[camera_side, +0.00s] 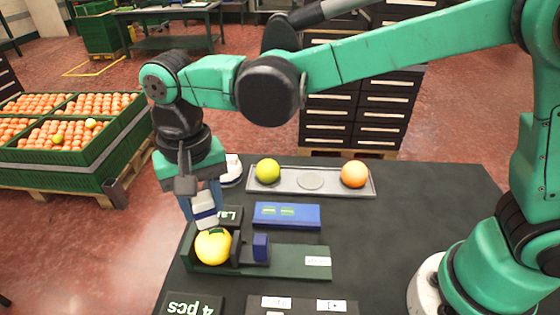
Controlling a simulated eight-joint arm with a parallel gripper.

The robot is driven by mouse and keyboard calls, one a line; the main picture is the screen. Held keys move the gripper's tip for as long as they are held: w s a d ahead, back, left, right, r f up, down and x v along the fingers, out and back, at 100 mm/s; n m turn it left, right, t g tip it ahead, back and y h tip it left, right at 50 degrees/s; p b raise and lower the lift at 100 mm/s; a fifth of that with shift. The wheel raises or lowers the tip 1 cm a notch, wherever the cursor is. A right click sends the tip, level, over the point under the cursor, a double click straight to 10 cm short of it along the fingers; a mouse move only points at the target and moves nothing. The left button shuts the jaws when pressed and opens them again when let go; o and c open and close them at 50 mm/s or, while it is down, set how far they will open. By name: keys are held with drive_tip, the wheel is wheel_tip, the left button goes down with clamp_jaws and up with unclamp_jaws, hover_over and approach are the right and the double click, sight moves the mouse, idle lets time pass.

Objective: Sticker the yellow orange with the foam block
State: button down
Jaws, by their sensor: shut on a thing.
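The yellow orange (212,247) sits in the left end of a dark green holder (290,262) on the table. A dark mark shows near its top. My gripper (203,207) points down just above the orange, its blue fingers shut on a white and blue-grey block, which I take to be the foam block (203,204). The block's lower end is at or very near the top of the orange; I cannot tell whether they touch. A blue pad (287,222) with small yellow-green strips lies behind the holder.
A grey tray (334,190) at the back holds a green-yellow fruit (267,171) and an orange (354,174). A small blue block (260,247) stands on the holder beside the yellow orange. A white round object (231,168) is behind my gripper. The table's right part is clear.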

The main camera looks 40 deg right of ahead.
drive_tip(key=shift+r, duration=2.35)
